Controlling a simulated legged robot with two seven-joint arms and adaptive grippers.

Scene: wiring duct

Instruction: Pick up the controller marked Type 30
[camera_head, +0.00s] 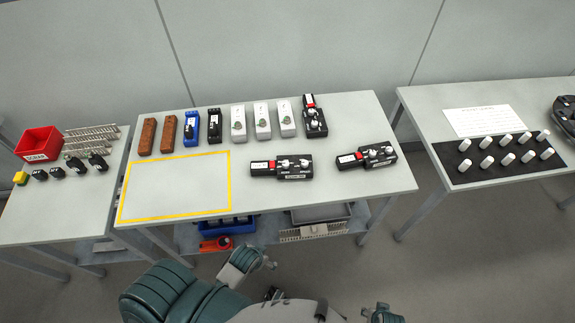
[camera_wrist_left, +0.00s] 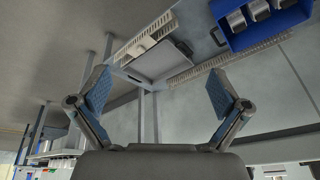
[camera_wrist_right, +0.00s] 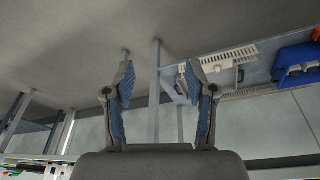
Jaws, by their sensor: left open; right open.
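Three black controllers with white knobs and red-and-white labels are on the middle table: one stands at the back right (camera_head: 315,122), one lies near the middle (camera_head: 290,167), one lies at the right (camera_head: 376,156). The label writing is too small to read, so I cannot tell which is Type 30. My left gripper (camera_wrist_left: 158,80) is open and empty; in the head view it is low, in front of the table. My right gripper (camera_wrist_right: 159,72) is open and empty; only part of that arm shows at the bottom of the head view. Both are apart from the controllers.
The table (camera_head: 340,195) also holds brown, blue, black and white modules along its back and a yellow-outlined empty area (camera_head: 175,188). A red bin (camera_head: 38,144) stands on the left table. A black mat (camera_head: 497,158) with white knobs lies on the right table. A blue bin (camera_head: 228,226) is below.

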